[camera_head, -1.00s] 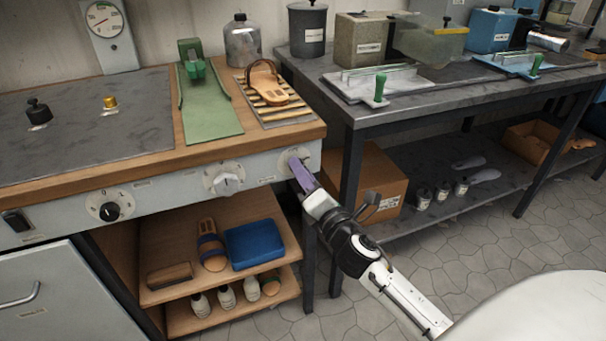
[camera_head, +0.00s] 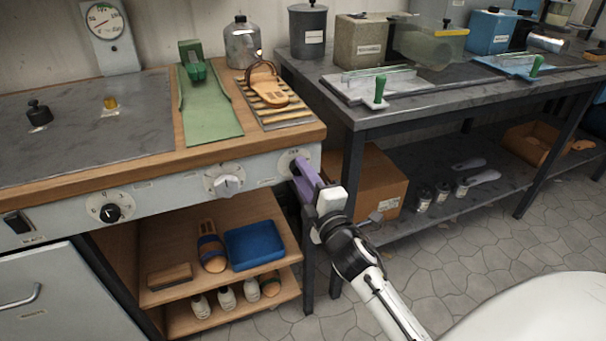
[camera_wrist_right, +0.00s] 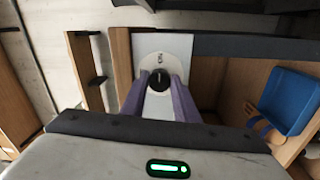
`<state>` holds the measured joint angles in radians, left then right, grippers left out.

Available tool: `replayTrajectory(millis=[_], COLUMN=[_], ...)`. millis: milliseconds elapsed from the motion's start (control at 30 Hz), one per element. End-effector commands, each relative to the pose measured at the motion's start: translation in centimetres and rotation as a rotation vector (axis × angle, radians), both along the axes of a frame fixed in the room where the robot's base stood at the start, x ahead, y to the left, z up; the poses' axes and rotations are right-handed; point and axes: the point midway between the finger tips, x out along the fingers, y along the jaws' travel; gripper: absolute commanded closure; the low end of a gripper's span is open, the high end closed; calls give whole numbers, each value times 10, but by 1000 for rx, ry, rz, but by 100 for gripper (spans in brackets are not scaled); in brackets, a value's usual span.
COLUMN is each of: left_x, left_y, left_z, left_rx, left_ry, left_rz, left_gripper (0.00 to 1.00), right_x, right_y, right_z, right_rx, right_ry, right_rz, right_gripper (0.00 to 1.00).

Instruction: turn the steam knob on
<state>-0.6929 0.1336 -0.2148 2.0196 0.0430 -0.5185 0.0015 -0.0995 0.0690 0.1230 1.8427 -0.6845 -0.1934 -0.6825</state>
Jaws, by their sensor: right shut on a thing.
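A control panel (camera_head: 150,193) runs along the front of the wooden workbench. Its right-end knob (camera_wrist_right: 160,82) is black on a pale dial and shows between the fingers in the right wrist view; the dial's lettering is too small to read. My right gripper (camera_head: 302,170) has purple fingers, one on each side of this knob, and is shut on it. In the head view the fingers hide the knob; part of its dial (camera_head: 287,160) shows. A white knob (camera_head: 228,185) and a black knob (camera_head: 110,213) sit further left. My left gripper is not in view.
A pressure gauge (camera_head: 105,20) stands at the back left.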

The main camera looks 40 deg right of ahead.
Motion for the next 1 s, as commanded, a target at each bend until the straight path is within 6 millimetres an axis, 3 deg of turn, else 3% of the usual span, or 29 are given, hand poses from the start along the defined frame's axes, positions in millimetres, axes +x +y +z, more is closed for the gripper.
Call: replayTrajectory(millis=[600,633,700,1000], left_x=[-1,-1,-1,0], left_y=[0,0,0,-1], left_z=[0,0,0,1], left_rx=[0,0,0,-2], left_ry=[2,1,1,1], left_rz=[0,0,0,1], left_gripper=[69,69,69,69], right_x=[0,0,0,0], right_y=[0,0,0,0], right_z=[-1,-1,-1,-1], right_rx=[39,39,38,36], right_ry=[-7,-8,-8,-8], right_rz=[1,1,1,1], right_gripper=[95,67,56,54])
